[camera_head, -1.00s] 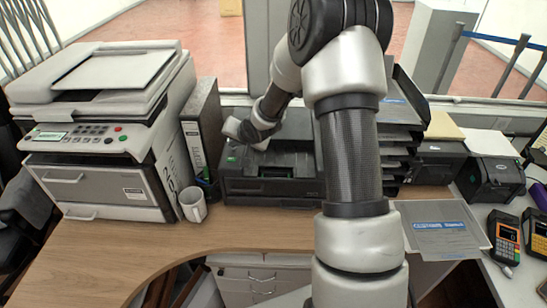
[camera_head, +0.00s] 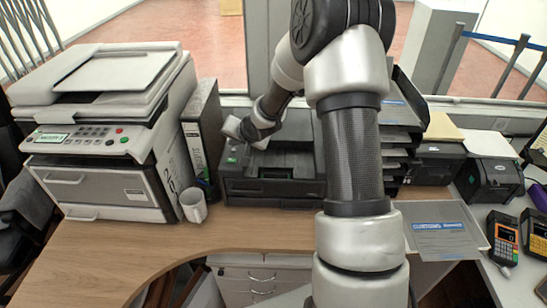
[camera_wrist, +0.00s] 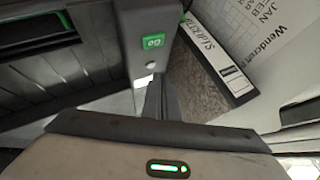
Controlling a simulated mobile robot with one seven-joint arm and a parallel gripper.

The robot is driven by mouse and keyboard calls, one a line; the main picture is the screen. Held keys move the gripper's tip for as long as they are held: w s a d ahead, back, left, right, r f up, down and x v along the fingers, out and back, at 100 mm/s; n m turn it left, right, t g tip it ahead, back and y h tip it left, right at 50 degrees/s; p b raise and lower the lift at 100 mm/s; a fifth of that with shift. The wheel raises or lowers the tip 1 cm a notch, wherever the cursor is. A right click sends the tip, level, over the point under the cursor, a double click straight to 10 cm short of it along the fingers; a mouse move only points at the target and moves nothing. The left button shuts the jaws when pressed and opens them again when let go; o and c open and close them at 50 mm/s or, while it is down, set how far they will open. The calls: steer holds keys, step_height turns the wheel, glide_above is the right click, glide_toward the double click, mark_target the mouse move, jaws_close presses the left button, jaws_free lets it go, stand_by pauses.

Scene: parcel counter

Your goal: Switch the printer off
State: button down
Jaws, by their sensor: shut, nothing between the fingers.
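The black printer (camera_head: 272,186) stands on the wooden counter, behind and left of my arm. Its small green panel (camera_head: 232,160) shows at its front left; in the wrist view it is a lit green square (camera_wrist: 153,41) at the corner of the dark printer body (camera_wrist: 95,62). A small whitish spot (camera_wrist: 150,65) lies just below it. My gripper (camera_wrist: 158,98) is shut and empty, its fingertips just below the green square. I cannot tell whether they touch the printer. In the head view my gripper's fingertips are too small to make out.
A large grey-white copier (camera_head: 100,135) stands at left, with a white mug (camera_head: 193,204) at its front right. A binder (camera_head: 203,140) stands close left of the printer. Black trays (camera_head: 397,150) are right. A customs form (camera_head: 445,229) and card terminals (camera_head: 503,238) lie at far right.

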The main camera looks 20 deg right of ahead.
steer(key=shift+r, duration=0.1)
steer(key=shift+r+p, duration=2.5)
steer(key=shift+r, duration=0.4)
steer(key=s+d+r+n+g+h, duration=0.2)
steer(key=s+r+n+h, duration=0.1)
steer(key=s+r, duration=1.3)
steer(key=s+a+r+n, duration=0.1)
steer(key=s+r, duration=0.2)
steer(key=s, duration=0.7)
steer(key=s+a+r+n+g, duration=0.1)
steer(key=s+r+n, duration=0.1)
steer(key=s, duration=0.9)
steer(key=shift+s+r+y, duration=0.3)
steer(key=shift+r+y, duration=0.1)
steer(key=shift+r, duration=0.1)
